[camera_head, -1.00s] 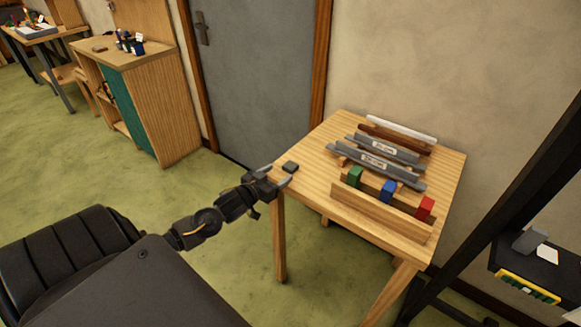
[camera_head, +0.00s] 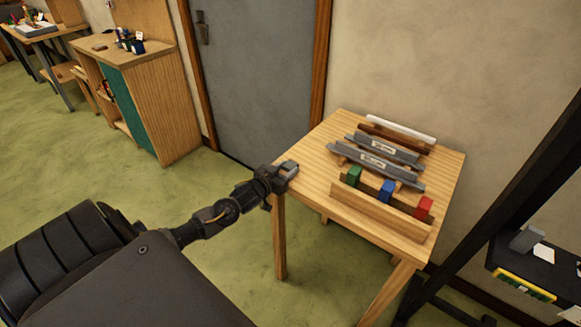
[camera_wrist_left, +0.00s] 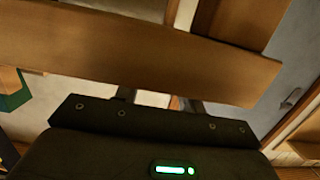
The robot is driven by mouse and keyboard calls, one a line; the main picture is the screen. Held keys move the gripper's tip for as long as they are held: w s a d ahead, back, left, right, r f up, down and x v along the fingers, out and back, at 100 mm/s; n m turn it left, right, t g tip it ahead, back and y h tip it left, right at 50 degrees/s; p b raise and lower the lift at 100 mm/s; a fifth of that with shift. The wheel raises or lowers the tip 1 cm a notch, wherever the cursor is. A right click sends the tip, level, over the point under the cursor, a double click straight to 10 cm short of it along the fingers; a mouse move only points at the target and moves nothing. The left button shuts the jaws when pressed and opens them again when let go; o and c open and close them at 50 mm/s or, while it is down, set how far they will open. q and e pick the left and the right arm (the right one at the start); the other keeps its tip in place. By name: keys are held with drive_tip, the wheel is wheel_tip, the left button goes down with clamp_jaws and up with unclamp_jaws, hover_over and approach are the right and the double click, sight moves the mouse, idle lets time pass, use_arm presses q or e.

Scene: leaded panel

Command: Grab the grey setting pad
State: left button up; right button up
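Whether the fingers press on the pad is too small to tell. My right gripper is not in view.
On the table are a wooden rack with green (camera_head: 354,175), blue (camera_head: 386,190) and red (camera_head: 424,207) blocks, grey bars (camera_head: 375,165), a brown bar and a white bar (camera_head: 401,129). A dark shelf frame (camera_head: 500,210) stands at right. A grey door (camera_head: 255,75) is behind.

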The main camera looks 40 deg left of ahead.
use_arm(q)
drive_tip(key=c, duration=0.4)
drive_tip(key=shift+o, duration=0.2)
drive_tip(key=shift+r, duration=0.1)
